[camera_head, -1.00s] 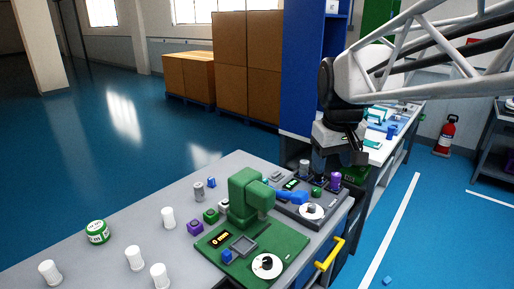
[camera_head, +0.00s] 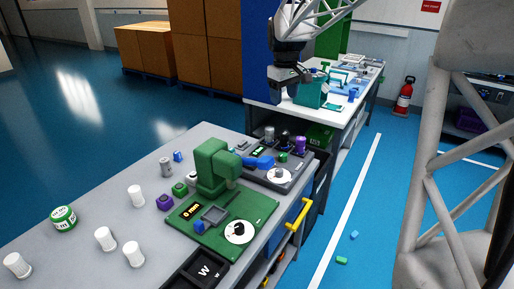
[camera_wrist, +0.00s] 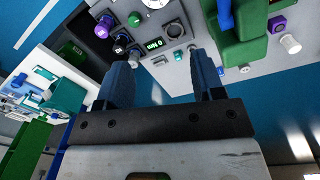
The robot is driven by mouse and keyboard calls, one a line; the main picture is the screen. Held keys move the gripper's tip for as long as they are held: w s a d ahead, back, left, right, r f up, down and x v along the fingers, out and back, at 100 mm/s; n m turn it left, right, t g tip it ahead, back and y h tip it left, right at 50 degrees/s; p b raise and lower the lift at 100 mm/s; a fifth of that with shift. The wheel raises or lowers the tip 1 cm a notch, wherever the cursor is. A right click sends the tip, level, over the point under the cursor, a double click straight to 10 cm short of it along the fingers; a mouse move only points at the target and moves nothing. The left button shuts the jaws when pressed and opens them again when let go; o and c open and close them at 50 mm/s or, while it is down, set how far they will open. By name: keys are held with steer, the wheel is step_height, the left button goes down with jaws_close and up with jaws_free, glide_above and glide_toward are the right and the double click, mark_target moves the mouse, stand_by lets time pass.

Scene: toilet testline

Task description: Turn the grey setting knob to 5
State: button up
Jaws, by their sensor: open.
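The grey setting knob (camera_head: 279,175) sits on a white round dial at the front right of the dark grey panel (camera_head: 256,177). Its pointer and scale are too small to read. In the wrist view only an edge of the white dial (camera_wrist: 155,3) shows at the top. My gripper (camera_head: 281,98) is open and empty, high above and beyond the panel's back edge. In the wrist view its two blue fingers (camera_wrist: 160,72) are apart, with the panel beyond them. They touch nothing.
Grey, black and purple posts (camera_head: 300,145) stand along the panel's back, near a green button (camera_head: 283,157) and a blue lever (camera_head: 262,162). A green machine (camera_head: 212,168) stands to the left. A second dial with a black knob (camera_head: 239,231) is on the green board.

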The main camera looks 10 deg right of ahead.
glide_above(280, 171)
steer(key=shift+f, duration=0.95)
steer(key=shift+n, duration=0.3)
steer(key=f, duration=2.4)
steer(key=shift+a+f, duration=0.2)
steer(key=shift+f, duration=0.05)
steer(key=shift+f, duration=0.1)
steer(key=shift+w+d+f, duration=0.1)
steer(key=shift+f, duration=1.8)
steer(key=shift+w+d+f, duration=0.1)
steer(key=shift+f, duration=1.75)
steer(key=shift+c, duration=0.3)
steer(key=c, duration=0.9)
steer(key=shift+o, duration=0.2)
